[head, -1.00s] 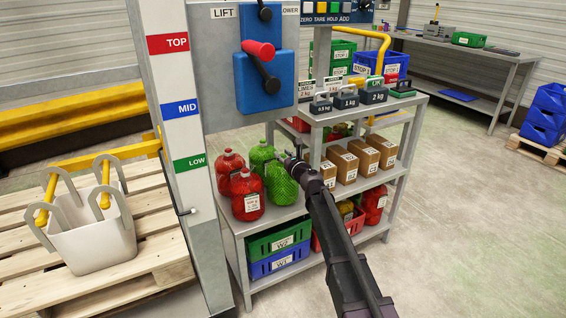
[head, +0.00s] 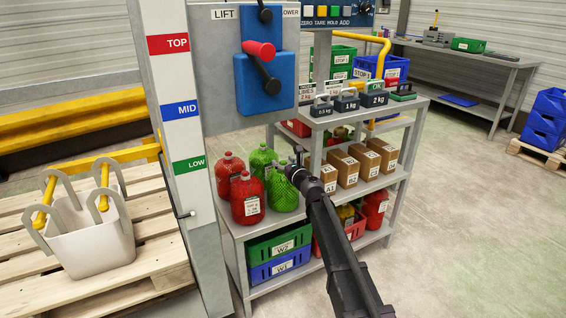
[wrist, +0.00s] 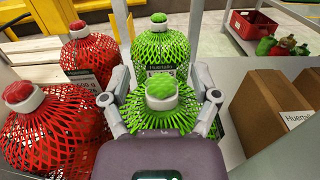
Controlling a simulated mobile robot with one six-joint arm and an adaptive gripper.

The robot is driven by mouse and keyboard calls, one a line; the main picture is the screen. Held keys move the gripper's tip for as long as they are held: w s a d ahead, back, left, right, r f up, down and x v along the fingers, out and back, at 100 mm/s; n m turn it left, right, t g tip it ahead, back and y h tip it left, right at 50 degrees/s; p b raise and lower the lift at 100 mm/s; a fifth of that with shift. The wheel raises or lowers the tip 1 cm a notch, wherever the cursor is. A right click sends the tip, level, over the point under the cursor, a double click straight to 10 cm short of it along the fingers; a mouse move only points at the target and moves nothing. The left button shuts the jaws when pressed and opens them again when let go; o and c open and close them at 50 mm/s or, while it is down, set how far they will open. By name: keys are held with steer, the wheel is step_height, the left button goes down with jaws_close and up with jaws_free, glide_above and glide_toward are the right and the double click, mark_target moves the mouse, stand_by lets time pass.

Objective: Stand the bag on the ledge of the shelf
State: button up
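Two green net bags stand on the middle tier of the grey shelf (head: 232,224). The front one (head: 284,195) has a pale collar and rounded green top; it also shows in the wrist view (wrist: 162,100). The other green bag (head: 261,158) stands behind it and shows a white label in the wrist view (wrist: 160,48). My gripper (head: 299,160) is at the front bag's upper right in the head view. In the wrist view my gripper's fingers (wrist: 163,100) are spread, one on each side of its neck. Whether they touch the net is unclear.
Red net bags (head: 247,198) stand close to the left of the green ones. Brown boxes (head: 345,165) stand on the same tier to the right. Weights (head: 347,100) sit on the top tier. A grey post (head: 190,150) rises at the left, beside a pallet with a white tub (head: 95,240).

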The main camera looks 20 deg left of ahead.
steer(key=shift+r, duration=0.15)
steer(key=v, duration=1.2)
stand_by(0.9)
steer(key=w+d+f+m+t+h, duration=0.1)
steer(key=w+d+m+t+h, duration=0.1)
steer(key=d+m+h, duration=0.7)
steer(key=w+d+f+m+t+h, duration=0.2)
steer(key=d+m+t+h, duration=0.15)
steer(key=d+m, duration=1)
steer(key=s+d+f+m+g+h, duration=0.2)
steer(key=s+d+f+m+g, duration=0.1)
steer(key=d+m, duration=0.3)
steer(key=s+d+f+m+g+h, duration=0.3)
steer(key=d+f+m, duration=0.1)
steer(key=d, duration=0.4)
steer(key=s+d+f+m+g+y, duration=0.1)
steer(key=s+f+m+g, duration=0.2)
steer(key=s, duration=0.4)
steer(key=s+d+f+m+g+y, duration=0.1)
steer(key=s+d+f+m+g, duration=0.1)
steer(key=s+m, duration=0.4)
steer(key=s+d+f+m+g+y, duration=0.1)
steer(key=s+d+f+m+g, duration=0.1)
steer(key=s+f+m+g, duration=0.2)
steer(key=s+g, duration=0.2)
steer(key=s, duration=0.1)
steer(key=shift+s+d+y, duration=0.25)
steer(key=shift+s+y, duration=0.05)
steer(key=shift+y, duration=0.05)
